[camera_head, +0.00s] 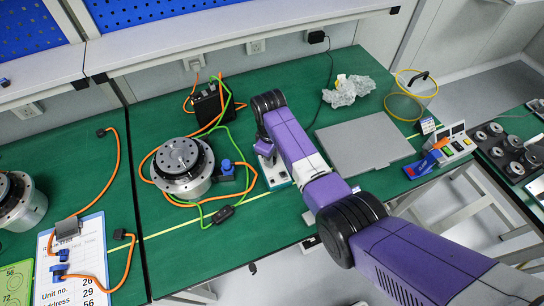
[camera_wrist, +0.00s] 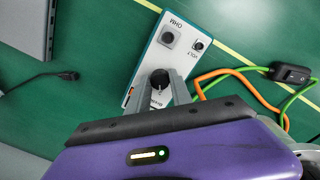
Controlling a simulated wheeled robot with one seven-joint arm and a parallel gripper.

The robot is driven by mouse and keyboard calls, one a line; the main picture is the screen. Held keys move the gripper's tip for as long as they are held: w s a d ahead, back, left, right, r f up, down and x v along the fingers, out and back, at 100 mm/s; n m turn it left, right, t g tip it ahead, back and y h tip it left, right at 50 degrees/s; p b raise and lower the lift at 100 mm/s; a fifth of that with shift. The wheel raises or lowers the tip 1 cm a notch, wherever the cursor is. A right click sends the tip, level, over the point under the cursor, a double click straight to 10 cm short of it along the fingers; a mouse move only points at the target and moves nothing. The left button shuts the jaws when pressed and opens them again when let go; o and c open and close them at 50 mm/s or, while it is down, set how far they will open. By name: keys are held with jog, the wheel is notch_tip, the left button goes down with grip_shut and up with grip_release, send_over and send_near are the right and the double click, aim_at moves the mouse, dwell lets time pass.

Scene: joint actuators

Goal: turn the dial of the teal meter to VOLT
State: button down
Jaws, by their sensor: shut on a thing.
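The teal-edged meter (camera_wrist: 144,62) lies on the green bench with its white face up. Its lettering appears upside down in the wrist view; OHM and VOLT are readable, and another label is partly hidden by a finger. The meter also shows in the head view (camera_head: 279,180), partly behind my arm. My gripper (camera_wrist: 162,86) is shut on the black dial (camera_wrist: 160,78), one finger on each side. The dial's pointer direction cannot be told. A grey square part (camera_wrist: 169,37) and a small round part (camera_wrist: 198,44) sit on the face, clear of the fingers.
Orange and green cables (camera_wrist: 240,75) with a black inline switch (camera_wrist: 290,73) run right of the meter. In the head view, a round metal actuator (camera_head: 182,165) stands left of it and a closed grey laptop-like slab (camera_head: 365,145) lies right. Bare green bench lies in front.

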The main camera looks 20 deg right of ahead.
jog(key=c, duration=1.1)
grip_release()
jog(key=shift+c, duration=0.2)
jog(key=shift+r, duration=0.1)
jog(key=r, duration=0.7)
jog(key=shift+s+a+r, duration=0.1)
jog(key=shift+a+r, duration=0.1)
jog(key=shift+r, duration=0.15)
jog(key=shift+f, duration=0.15)
